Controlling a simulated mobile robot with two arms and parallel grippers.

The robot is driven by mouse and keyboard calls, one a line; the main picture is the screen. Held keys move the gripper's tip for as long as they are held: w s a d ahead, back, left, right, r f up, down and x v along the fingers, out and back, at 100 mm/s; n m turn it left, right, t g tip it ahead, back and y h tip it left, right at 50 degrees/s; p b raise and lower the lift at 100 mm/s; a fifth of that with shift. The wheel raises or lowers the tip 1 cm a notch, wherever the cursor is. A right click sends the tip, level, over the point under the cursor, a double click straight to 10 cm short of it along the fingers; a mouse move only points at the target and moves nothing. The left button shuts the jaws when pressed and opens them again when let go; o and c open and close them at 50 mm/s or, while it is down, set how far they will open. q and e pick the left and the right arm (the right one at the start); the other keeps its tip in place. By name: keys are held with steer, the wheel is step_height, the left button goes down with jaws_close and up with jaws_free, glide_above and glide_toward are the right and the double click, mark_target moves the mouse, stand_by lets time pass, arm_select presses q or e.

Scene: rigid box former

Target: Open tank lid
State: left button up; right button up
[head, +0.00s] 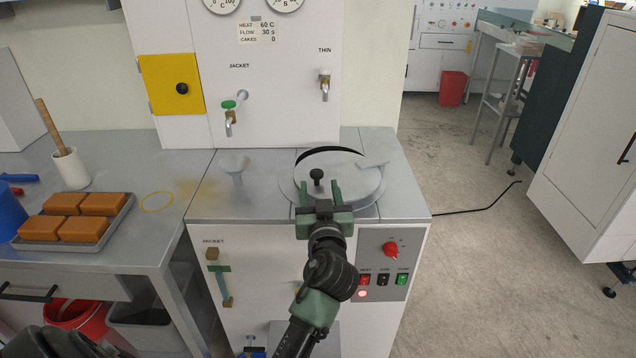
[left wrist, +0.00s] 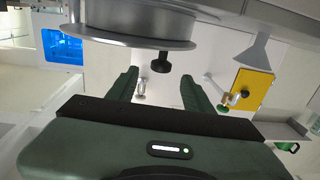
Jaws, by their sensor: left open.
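The round grey tank lid (head: 345,183) lies over the tank in the top of the white machine. A dark crescent of the tank opening (head: 328,151) shows along its far edge. A black knob (head: 317,177) stands on the lid. My left gripper (head: 320,192) is open at the lid's near side, its two green fingers pointing toward the knob. In the left wrist view, the knob (left wrist: 161,62) appears between and beyond the open fingers (left wrist: 160,88), with the lid's rim (left wrist: 130,30) next to it. I cannot tell whether the fingers touch anything. My right gripper is not in view.
A grey funnel (head: 235,166) stands left of the lid. Behind rises a white panel with a jacket tap (head: 229,112), a thin tap (head: 325,84) and a yellow door (head: 172,85). A tray of orange blocks (head: 75,232) sits on the left bench. Floor at right is open.

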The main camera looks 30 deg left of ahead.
arm_select(q)
steer(key=shift+s+d, duration=0.25)
steer(key=shift+s, duration=0.15)
